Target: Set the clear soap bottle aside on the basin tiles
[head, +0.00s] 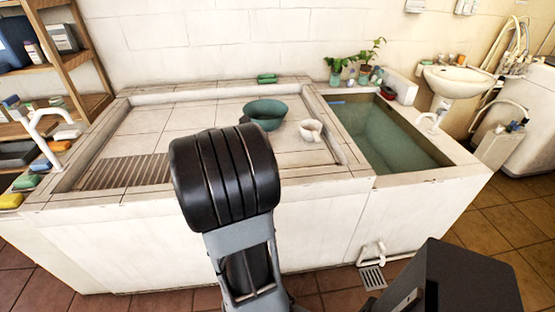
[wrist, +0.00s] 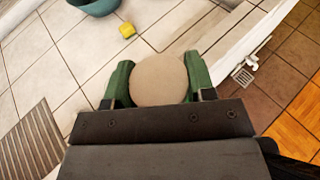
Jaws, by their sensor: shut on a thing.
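In the wrist view my gripper (wrist: 158,76) has its two green fingers closed on either side of a round beige thing (wrist: 159,82). I see it end-on as a plain disc, so its sides and height are hidden. I cannot tell whether it is the clear soap bottle, and no clear bottle shows plainly elsewhere. The basin tiles (head: 140,122) lie pale and flat; they also show below my gripper in the wrist view (wrist: 75,65). In the head view my arm hides the gripper and what it holds.
A teal bowl (head: 265,113) and a white mortar-like cup (head: 311,129) stand on the tiles. A ribbed drain area (head: 125,171) is at left, a sunken water trough (head: 390,135) at right. Bare tiles lie left of the bowl.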

